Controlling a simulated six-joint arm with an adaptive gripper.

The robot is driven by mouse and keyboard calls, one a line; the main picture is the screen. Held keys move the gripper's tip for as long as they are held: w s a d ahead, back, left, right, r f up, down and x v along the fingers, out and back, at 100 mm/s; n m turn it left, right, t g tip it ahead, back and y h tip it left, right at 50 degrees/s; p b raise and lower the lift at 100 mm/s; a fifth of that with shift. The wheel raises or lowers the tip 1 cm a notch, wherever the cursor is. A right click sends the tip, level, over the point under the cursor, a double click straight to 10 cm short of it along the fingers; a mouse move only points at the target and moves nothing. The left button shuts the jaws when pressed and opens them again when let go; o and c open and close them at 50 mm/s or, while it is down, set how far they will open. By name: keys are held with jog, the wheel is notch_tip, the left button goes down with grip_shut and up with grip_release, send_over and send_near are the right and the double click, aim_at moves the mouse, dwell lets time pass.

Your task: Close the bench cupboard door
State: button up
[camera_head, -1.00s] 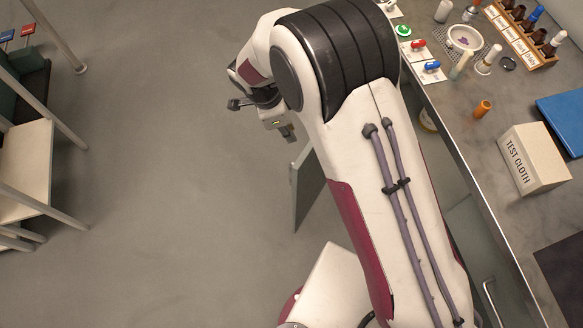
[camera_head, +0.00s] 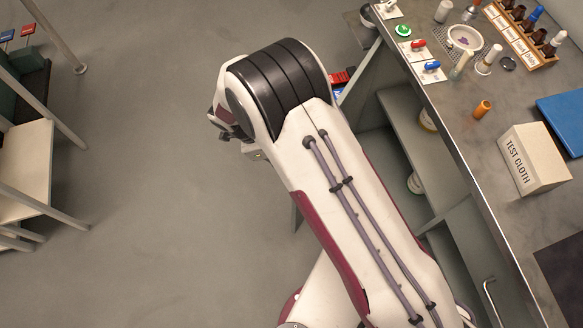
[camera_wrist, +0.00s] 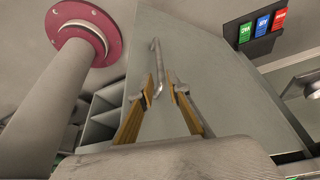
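The cupboard door is a grey-green panel standing open. In the head view only a sliver of it (camera_head: 297,216) shows beside my arm, which hides the rest. In the wrist view the door (camera_wrist: 205,65) fills the middle, with a bar handle (camera_wrist: 156,60) on its face. My gripper (camera_wrist: 162,84) has its two fingers spread apart, with the lower end of the handle appearing between the tips. I cannot tell whether they touch it. In the head view my gripper (camera_head: 232,134) is mostly hidden under my wrist. The cupboard opening (camera_head: 400,125) shows shelves.
The bench top (camera_head: 455,110) holds bottles, a test cloth box (camera_head: 532,158) and a blue folder (camera_head: 566,118). Green, blue and red labels (camera_wrist: 262,24) show at the wrist view's upper right. The floor (camera_head: 140,180) at left is clear.

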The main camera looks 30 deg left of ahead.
jog(key=shift+x, duration=3.85)
grip_shut()
